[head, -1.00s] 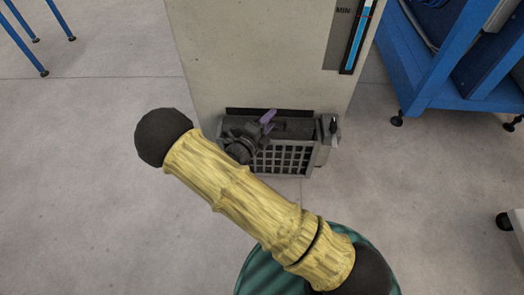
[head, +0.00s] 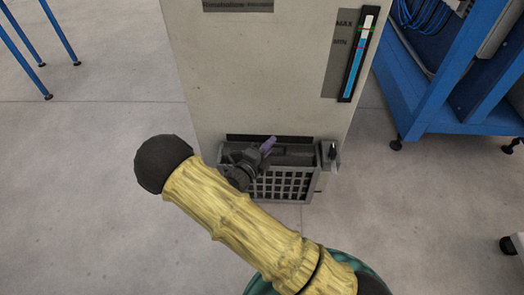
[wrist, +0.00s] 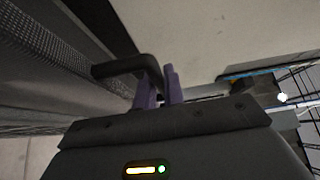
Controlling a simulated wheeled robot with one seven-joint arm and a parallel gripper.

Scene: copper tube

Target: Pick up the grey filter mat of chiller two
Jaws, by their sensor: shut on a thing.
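My gripper (head: 268,146), with purple fingers, is at the top of the low grille cover (head: 283,186) on the front of the pale chiller cabinet (head: 265,80). In the wrist view its fingers (wrist: 158,80) are shut on a dark angled handle (wrist: 125,65). The handle appears to belong to the grey filter mat; its join is not clear. A grey meshed surface (wrist: 50,45) lies left of the handle, and I cannot tell whether it is mat or grille. In the head view my wrist hides the left part of the cover.
A level gauge (head: 357,60) marked MAX and MIN is on the cabinet. A small dark knob (head: 333,150) sits right of the grille. A blue rack (head: 440,90) stands at the right, and blue table legs (head: 55,30) at the upper left. Grey floor is free around the cabinet.

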